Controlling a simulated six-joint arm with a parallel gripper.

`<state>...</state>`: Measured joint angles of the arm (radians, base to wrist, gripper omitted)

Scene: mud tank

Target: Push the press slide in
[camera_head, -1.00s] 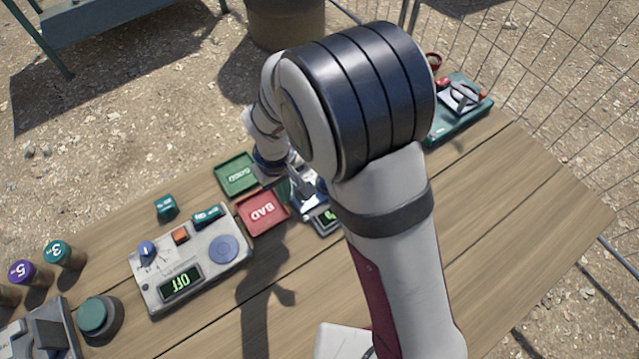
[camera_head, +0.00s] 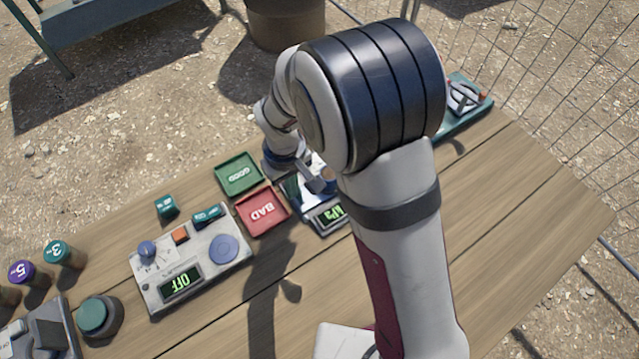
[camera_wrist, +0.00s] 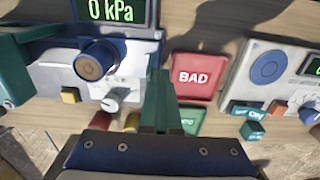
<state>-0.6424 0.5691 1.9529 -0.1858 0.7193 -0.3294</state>
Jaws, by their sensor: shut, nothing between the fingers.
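My gripper (camera_wrist: 158,85) is shut and empty; its dark green fingers point up the wrist view. In the head view my arm largely hides it. A grey unit (camera_wrist: 135,50) with a lit display reading 0 kPa (camera_wrist: 110,10) lies left of the fingers in the wrist view. It carries a dark blue cylinder (camera_wrist: 97,60) with a brown end, a white knob (camera_wrist: 118,98) and a yellow button (camera_wrist: 70,95). In the head view its display (camera_head: 328,217) shows beside my arm. A dark green block (camera_wrist: 12,75) is cut by the left edge. I cannot tell which part is the press slide.
A red BAD tray (camera_head: 262,212) and a green GOOD tray (camera_head: 238,174) lie left of the unit. A control box reading OFF (camera_head: 190,262) is further left. A teal device (camera_head: 465,105) stands at the far right.

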